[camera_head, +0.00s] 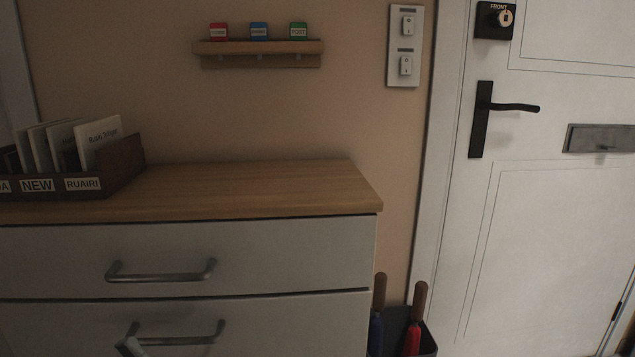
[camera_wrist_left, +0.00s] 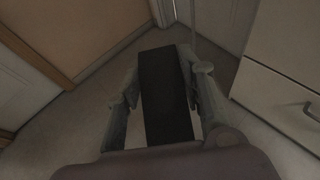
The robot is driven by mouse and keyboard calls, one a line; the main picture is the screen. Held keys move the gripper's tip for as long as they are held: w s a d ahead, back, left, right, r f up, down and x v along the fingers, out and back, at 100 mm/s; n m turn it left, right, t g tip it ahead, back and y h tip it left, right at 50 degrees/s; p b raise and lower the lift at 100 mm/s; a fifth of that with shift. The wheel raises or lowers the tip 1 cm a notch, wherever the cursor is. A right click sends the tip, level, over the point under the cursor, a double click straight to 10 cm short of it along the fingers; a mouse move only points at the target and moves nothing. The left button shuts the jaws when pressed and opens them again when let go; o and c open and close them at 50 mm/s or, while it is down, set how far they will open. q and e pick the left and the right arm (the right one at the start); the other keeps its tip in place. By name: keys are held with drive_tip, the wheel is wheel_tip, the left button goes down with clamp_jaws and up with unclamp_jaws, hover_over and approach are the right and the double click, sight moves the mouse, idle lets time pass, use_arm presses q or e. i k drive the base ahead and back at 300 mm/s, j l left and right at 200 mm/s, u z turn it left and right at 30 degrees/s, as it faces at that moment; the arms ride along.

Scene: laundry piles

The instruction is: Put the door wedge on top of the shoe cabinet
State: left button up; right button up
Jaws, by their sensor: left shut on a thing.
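The shoe cabinet (camera_head: 230,188) has a wooden top and pale drawer fronts with grey bar handles. It fills the left and middle of the head view. My left gripper (camera_wrist_left: 159,72) is shut on the door wedge (camera_wrist_left: 166,100), a long black block held between its two fingers above the floor. A pale drawer front with a handle (camera_wrist_left: 313,110) is at the right of the left wrist view, apart from the wedge. The wedge does not show in the head view. My right gripper is not in view.
A dark letter rack (camera_head: 125,165) with papers stands on the cabinet top's left end. The top's middle and right are bare. A small key shelf (camera_head: 258,47) hangs above. An umbrella bin (camera_head: 394,325) stands right of the cabinet, near the white door (camera_head: 545,210).

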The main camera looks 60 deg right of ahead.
sight(235, 181)
drive_tip(key=j+z, duration=0.2)
drive_tip(key=z, duration=0.25)
drive_tip(key=j+z, duration=0.15)
drive_tip(key=z, duration=0.35)
drive_tip(key=k+j+z, duration=0.1)
drive_tip(key=z, duration=0.35)
drive_tip(key=j+z, duration=0.15)
drive_tip(key=z, duration=0.3)
drive_tip(key=k, duration=0.05)
